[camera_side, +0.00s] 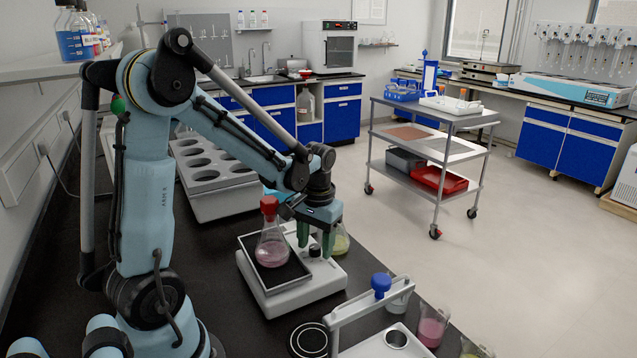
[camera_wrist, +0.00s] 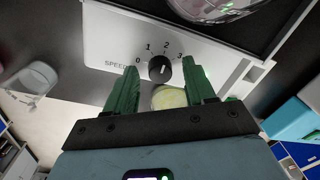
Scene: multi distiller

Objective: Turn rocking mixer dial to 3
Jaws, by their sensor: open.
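The rocking mixer (camera_side: 292,302) is a white box with a dark tray on top, standing on the black bench. Its black dial (camera_wrist: 160,69) shows in the wrist view on a panel printed SPEED with 0, 1, 2 and 3 around it. A small pale mark shows on the dial, but I cannot tell surely which number it points to. My gripper (camera_wrist: 160,74) is open, its two green fingers on either side of the dial, with visible gaps. In the side view, my gripper (camera_side: 316,244) points down at the mixer's control end, around the dial (camera_side: 314,251).
A flask of pink liquid with a red stopper (camera_side: 272,246) stands on the mixer tray, close to my gripper. A vessel of yellowish liquid (camera_side: 341,243) is just behind my fingers. A white stand with a blue knob (camera_side: 381,284) and beakers are at front right.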

